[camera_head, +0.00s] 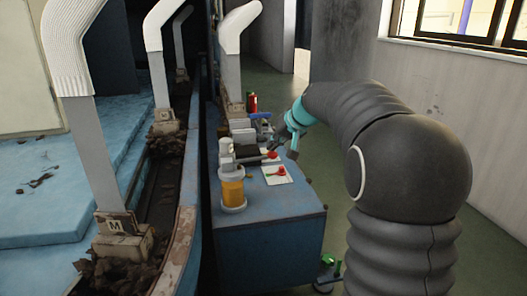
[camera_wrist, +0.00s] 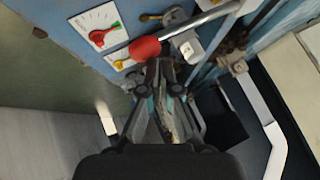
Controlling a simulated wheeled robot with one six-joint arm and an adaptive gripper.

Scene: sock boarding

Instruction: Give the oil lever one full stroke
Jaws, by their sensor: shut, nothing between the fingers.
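The oil lever (camera_wrist: 207,18) is a bright metal rod with a red ball knob (camera_wrist: 145,48) on its end, in the upper middle of the wrist view. My gripper (camera_wrist: 164,68) is shut and empty, with its fingertips right by the knob. I cannot tell whether they touch it. In the head view the red knob (camera_head: 272,155) shows beside the amber oil jar (camera_head: 233,189) on the blue cabinet (camera_head: 265,228). My gripper comes in there from the upper right, and its fingertips are hard to make out.
A white plate with a red switch handle (camera_head: 282,171) lies close to the knob. A dial plate (camera_wrist: 97,30) is at upper left in the wrist view. White sock forms (camera_head: 231,70) stand along the track at left.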

